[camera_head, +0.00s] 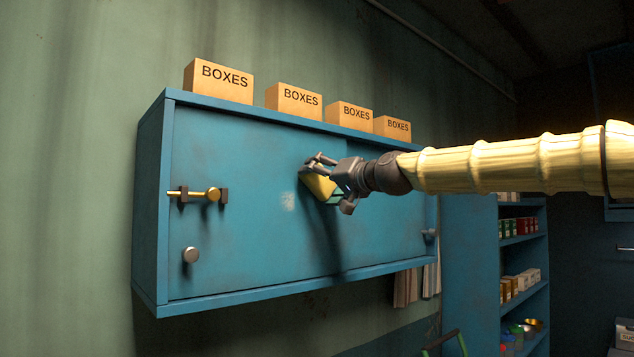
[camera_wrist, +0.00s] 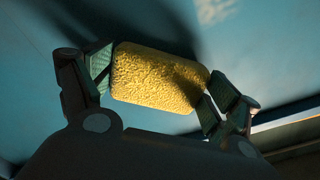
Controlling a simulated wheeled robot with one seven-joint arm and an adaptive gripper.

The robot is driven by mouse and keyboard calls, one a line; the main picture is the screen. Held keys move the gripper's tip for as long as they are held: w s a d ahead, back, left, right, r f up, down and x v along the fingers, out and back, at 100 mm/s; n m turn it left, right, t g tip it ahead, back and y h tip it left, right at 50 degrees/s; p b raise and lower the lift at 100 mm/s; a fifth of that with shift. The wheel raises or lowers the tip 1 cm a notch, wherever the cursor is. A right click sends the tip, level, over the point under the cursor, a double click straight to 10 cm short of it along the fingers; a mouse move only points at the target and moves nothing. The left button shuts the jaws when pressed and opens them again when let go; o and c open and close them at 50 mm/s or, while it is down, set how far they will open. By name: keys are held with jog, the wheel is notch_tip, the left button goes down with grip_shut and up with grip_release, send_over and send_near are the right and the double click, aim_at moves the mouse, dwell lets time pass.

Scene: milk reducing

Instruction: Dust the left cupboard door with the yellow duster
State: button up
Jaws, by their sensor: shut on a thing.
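The blue wall cupboard has a left door (camera_head: 235,230) with a pale patch (camera_head: 288,201) right of its middle. My gripper (camera_head: 325,180) is in front of the cupboard, near the right edge of the left door. It is shut on the yellow duster (camera_head: 318,187), which is partly hidden by the fingers. In the wrist view the duster (camera_wrist: 155,78) sits between both fingers, with the blue surface close behind it. I cannot tell whether the duster touches the door.
A yellow-ended bolt (camera_head: 213,194) and a round knob (camera_head: 190,255) stick out at the door's left side. Several boxes (camera_head: 218,82) stand on top of the cupboard. Blue shelves (camera_head: 522,240) with small goods stand at the right.

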aim_at(332, 183)
jog(key=shift+w+d, duration=0.55)
jog(key=shift+d, duration=0.2)
jog(key=shift+w+d, duration=0.5)
jog(key=shift+d, duration=0.2)
jog(key=b+v, duration=0.2)
jog(key=v, duration=0.4)
jog(key=b+v, duration=0.1)
jog(key=v, duration=0.2)
jog(key=shift+b, duration=0.3)
jog(key=shift+f, duration=0.1)
dwell(0.5)
